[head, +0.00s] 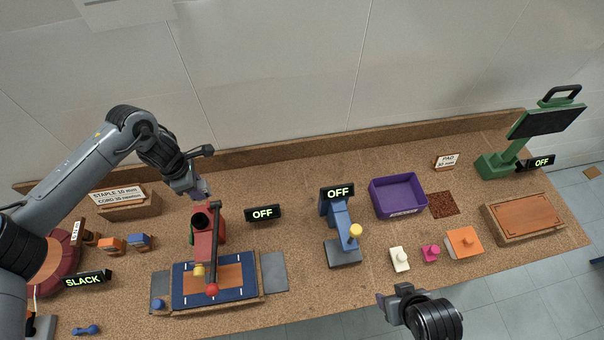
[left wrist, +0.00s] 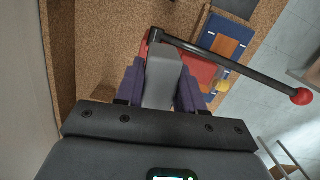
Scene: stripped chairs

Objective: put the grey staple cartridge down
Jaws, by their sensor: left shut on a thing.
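The grey staple cartridge (left wrist: 162,80) is between the two purple-grey fingers of my left gripper (left wrist: 160,88) in the left wrist view, and the gripper is shut on it. In the head view my left gripper (head: 199,194) is above the red stapler (head: 207,238), close over its dark round opening. The cartridge is hard to make out there. In the wrist view the cartridge overlaps the red body, and I cannot tell whether they touch. My right gripper (head: 396,299) is over the bench's front edge, holding nothing that I can see; its jaw gap is unclear.
The stapler's black lever (head: 214,250) ends in a red ball over a blue padded bed (head: 182,289). Orange (head: 112,244) and blue (head: 140,241) blocks lie to the left. A blue press (head: 341,235) and purple tray (head: 398,196) stand right. Bare cork (head: 295,250) lies between stapler and press.

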